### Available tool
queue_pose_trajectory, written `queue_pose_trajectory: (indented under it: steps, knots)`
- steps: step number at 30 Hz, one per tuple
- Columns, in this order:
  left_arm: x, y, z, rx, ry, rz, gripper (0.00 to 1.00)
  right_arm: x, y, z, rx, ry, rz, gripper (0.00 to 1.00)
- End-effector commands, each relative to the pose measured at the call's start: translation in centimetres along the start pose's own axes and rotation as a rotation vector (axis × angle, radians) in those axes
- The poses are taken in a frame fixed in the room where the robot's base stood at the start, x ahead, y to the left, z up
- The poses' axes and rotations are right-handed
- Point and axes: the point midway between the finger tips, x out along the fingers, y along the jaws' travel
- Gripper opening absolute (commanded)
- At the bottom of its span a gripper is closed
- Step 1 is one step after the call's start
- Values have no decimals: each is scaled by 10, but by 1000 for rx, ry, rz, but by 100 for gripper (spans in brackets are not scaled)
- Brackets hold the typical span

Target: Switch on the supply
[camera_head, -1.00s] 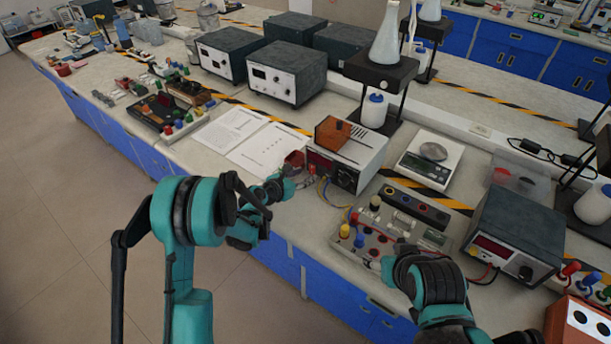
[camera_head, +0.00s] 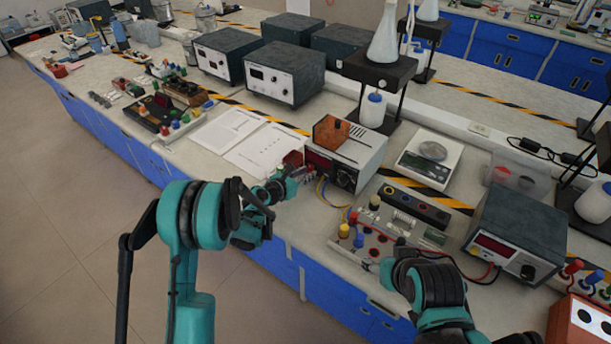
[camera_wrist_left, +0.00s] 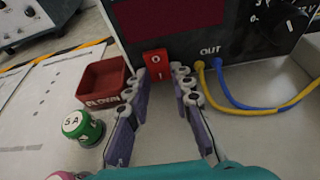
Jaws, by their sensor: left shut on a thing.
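The supply (camera_head: 350,150) is a white-sided box with an orange-brown patch on top, a dark front, a red display, a knob and blue and yellow leads at OUT. In the left wrist view its dark front (camera_wrist_left: 130,30) carries a red rocker switch (camera_wrist_left: 157,66), marked O above and I below. My left gripper (camera_wrist_left: 163,80) has its fingers on either side of this switch and is shut on it. It also shows in the head view (camera_head: 301,174), at the supply's front left. My right gripper (camera_head: 385,268) is by the terminal board; its fingers are not clear.
A red tray marked BLOWN (camera_wrist_left: 104,83) and a green 5 A piece (camera_wrist_left: 80,127) lie left of my left fingers. The terminal board (camera_head: 360,248) and a second metered box (camera_head: 518,230) stand to the right. Papers (camera_head: 265,150) lie left of the supply.

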Motion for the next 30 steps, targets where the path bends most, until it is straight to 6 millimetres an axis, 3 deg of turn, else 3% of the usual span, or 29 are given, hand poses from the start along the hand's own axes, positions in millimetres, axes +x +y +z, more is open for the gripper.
queue_pose_trajectory:
  steps: [1, 7, 20, 21, 23, 30]
  knots:
    - [3, 0, -8, -3, -33, 0, 0, 12, 0, 9, 0, 0, 0, 62]
    - [5, 0, -10, -3, -158, 0, 0, 31, 0, 22, 0, 0, 0, 62]
    - [3, 0, -6, -1, -204, 2, 0, 34, 0, 24, 0, 0, 0, 62]
    - [3, 0, -6, -1, -204, 2, 25, 34, 0, 24, 0, 0, 0, 62]
    - [3, 0, -6, -1, -204, 2, 40, 34, 0, 24, 0, 0, 0, 62]
    - [3, 0, -6, -1, -204, 2, 43, 34, 0, 24, 0, 0, 0, 62]
